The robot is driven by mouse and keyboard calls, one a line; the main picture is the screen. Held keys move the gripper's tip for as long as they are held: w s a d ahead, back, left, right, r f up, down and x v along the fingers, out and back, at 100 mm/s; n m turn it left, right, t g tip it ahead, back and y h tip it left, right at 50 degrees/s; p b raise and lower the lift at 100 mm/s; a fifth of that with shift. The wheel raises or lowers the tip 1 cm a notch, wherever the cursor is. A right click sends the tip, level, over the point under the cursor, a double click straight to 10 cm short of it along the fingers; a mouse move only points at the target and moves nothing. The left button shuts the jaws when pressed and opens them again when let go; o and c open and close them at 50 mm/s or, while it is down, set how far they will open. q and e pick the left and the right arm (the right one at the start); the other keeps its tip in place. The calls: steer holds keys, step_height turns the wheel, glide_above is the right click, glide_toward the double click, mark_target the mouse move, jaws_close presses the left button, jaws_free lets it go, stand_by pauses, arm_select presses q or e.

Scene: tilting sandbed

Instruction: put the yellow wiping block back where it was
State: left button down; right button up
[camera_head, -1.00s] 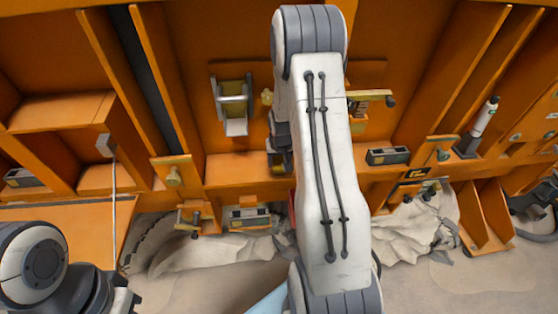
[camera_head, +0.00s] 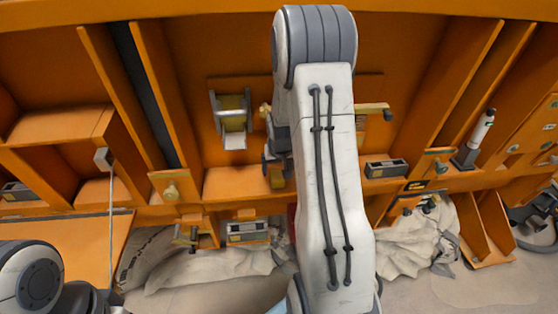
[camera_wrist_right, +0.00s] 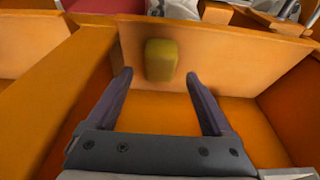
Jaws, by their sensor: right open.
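The yellow wiping block (camera_wrist_right: 161,60) shows in the right wrist view, just beyond the fingertips and roughly centred between them. It is on an orange surface of the shelf compartment. My right gripper (camera_wrist_right: 158,74) is open and empty, with a finger to either side below the block in the picture. In the head view its jaws are mostly hidden by my arm. My left arm shows at the lower left, its gripper outside the picture.
Orange uprights and shelf walls stand close on both sides. A grey box (camera_head: 386,169) sits on the shelf to the right, and a white-and-grey tube (camera_head: 482,130) stands farther right. A metal bracket (camera_head: 231,117) is on the back panel. Crumpled pale sheeting (camera_head: 205,270) lies below.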

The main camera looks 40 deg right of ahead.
steer(key=v, duration=0.8)
steer(key=s+a+r+n+g+y, duration=0.1)
steer(key=s+a+n, duration=0.2)
steer(key=a, duration=1)
steer(key=s+a+r+n+y, duration=0.1)
steer(key=s+a+n+y, duration=0.2)
steer(key=a, duration=0.9)
steer(key=s+a+n+g, duration=0.1)
steer(key=s+a+n, duration=0.2)
steer(key=s, duration=0.6)
steer(key=s+a+n+g, duration=0.1)
steer(key=s+a+n, duration=0.3)
steer(key=s+a, duration=0.3)
steer(key=shift+s+a+r+n+g+h, duration=0.3)
steer(key=shift+s+a+g+h, duration=0.1)
steer(key=shift+s, duration=0.6)
